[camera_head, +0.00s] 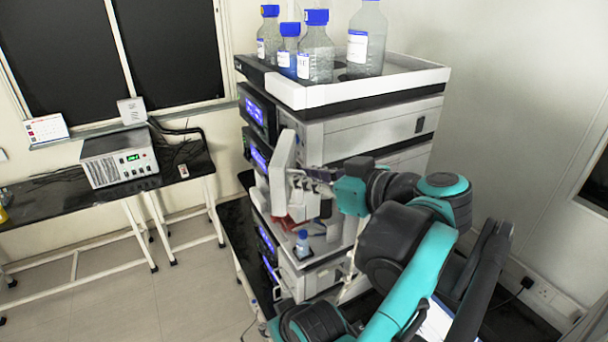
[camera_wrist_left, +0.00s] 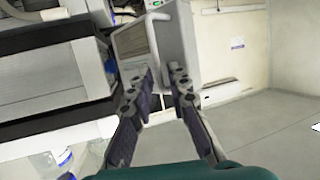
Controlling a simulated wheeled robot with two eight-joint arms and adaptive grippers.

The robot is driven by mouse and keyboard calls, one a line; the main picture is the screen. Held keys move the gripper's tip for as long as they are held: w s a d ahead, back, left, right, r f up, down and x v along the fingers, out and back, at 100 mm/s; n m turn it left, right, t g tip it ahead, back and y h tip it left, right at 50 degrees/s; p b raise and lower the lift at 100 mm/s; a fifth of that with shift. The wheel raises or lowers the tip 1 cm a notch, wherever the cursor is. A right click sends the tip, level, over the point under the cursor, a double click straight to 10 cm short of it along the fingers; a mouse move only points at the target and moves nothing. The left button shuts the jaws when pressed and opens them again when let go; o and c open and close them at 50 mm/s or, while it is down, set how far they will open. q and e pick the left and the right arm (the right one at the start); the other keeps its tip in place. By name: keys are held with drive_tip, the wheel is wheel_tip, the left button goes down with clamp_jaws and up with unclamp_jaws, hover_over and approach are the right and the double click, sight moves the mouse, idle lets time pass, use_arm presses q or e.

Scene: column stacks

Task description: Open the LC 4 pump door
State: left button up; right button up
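The LC stack (camera_head: 365,130) stands in the middle of the head view. A pale door panel (camera_head: 282,165) stands out from its front, with an opening (camera_head: 305,203) visible behind it; I take this as the pump door. My left gripper (camera_head: 303,178) is at the panel's right side. In the left wrist view the fingers (camera_wrist_left: 162,88) are apart, with the pale panel (camera_wrist_left: 176,45) just beyond or between their tips; contact cannot be told. The gripper hides part of the opening. My right gripper does not show clearly in either view.
Several blue-capped bottles (camera_head: 317,50) stand in the top tray (camera_head: 380,88). A small blue-capped bottle (camera_head: 302,243) stands below the opening. A grey instrument (camera_head: 119,158) sits on the black side bench (camera_head: 60,200) at left. The floor (camera_head: 190,290) between bench and stack is clear.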

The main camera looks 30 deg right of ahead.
use_arm(q)
drive_tip(key=s+d+p, duration=0.3)
drive_tip(key=s+d, duration=0.1)
drive_tip(key=d, duration=0.3)
drive_tip(key=shift+s+d+r, duration=0.15)
drive_tip(key=shift+s+d, duration=0.05)
drive_tip(key=shift+s, duration=0.05)
idle(0.9)
drive_tip(key=shift+d, duration=0.1)
